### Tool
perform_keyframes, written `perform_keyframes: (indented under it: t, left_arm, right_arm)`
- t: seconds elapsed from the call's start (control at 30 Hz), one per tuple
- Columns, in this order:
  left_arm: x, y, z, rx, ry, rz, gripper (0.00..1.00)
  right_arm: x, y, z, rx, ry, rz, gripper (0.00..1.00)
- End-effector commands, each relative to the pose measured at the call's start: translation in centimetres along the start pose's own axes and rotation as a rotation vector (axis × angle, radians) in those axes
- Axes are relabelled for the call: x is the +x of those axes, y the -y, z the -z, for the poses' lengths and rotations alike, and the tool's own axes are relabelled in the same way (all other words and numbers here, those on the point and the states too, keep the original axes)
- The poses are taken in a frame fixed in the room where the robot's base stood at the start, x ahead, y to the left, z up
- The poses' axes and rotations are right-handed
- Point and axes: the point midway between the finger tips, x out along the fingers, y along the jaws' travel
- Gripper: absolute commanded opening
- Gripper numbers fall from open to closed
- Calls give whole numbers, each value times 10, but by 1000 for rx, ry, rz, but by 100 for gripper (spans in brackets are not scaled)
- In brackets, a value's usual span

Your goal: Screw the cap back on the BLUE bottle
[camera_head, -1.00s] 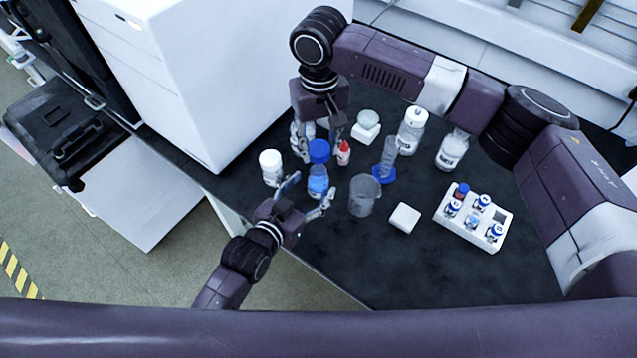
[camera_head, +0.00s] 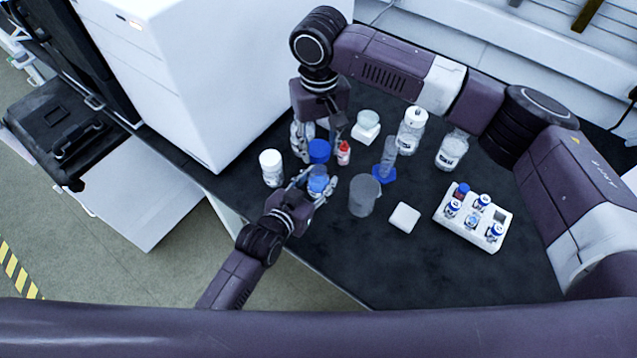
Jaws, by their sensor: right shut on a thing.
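The blue cap (camera_head: 319,152) is held between the fingers of my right gripper (camera_head: 318,143), which comes down from above and is shut on it. The blue bottle (camera_head: 317,184), clear with blue liquid, stands upright on the dark bench just below the cap in the picture. The cap appears apart from the bottle's mouth; the exact height between them is hard to tell. My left gripper (camera_head: 317,187) reaches in from the lower left with its fingers apart, one on each side of the bottle. It looks open, and whether a finger touches the bottle is unclear.
Close by stand a white-capped jar (camera_head: 271,168), a small red-capped bottle (camera_head: 343,153), a grey beaker (camera_head: 363,195) and a cylinder on a blue base (camera_head: 384,173). Further right are white-labelled bottles (camera_head: 411,131) and a white vial rack (camera_head: 471,236). The bench's front right is clear.

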Motion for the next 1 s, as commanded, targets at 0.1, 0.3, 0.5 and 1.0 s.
perform_keyframes:
  t: [0.1, 0.3, 0.5, 1.0]
  left_arm:
    - [0, 0, 0, 0, 0, 0, 16]
    - [0, 0, 0, 0, 0, 0, 0]
    - [0, 0, 0, 0, 0, 0, 0]
    - [0, 0, 0, 0, 0, 0, 0]
  right_arm:
    - [0, 0, 0, 0, 0, 0, 18]
    - [0, 0, 0, 0, 0, 0, 18]
    - [12, 0, -1, 0, 4, 1, 18]
    - [50, 0, 0, 0, -1, 0, 18]
